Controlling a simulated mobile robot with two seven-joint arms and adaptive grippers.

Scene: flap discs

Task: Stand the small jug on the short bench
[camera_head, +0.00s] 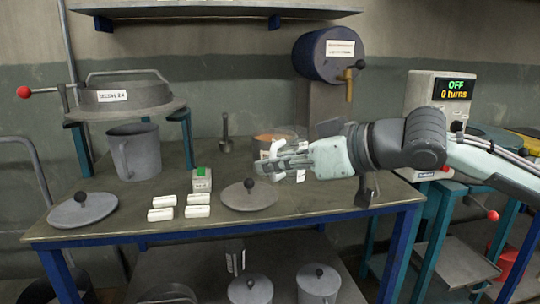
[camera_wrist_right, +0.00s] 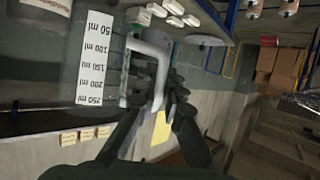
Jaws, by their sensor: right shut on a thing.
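The small jug (camera_head: 283,137) is clear, with a white millilitre scale; in the right wrist view it fills the upper left (camera_wrist_right: 126,72), with its pale handle at the fingers. My right gripper (camera_head: 290,160) reaches in from the right over the blue-framed bench (camera_head: 330,202) and is shut on the jug's handle. The fingers partly hide the jug in the head view. I cannot tell whether its base touches the bench. My fingers also show in the right wrist view (camera_wrist_right: 166,98). My left gripper is not in view. Which bench is the short one is unclear.
A large grey jug (camera_head: 136,153), two knobbed lids (camera_head: 83,210) (camera_head: 249,196), several white blocks (camera_head: 161,214) and a green-topped box (camera_head: 201,180) occupy the blue-framed bench. A teal-legged bench (camera_head: 433,235) with a display unit (camera_head: 438,92) stands at right. A blue drum (camera_head: 322,55) hangs behind.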

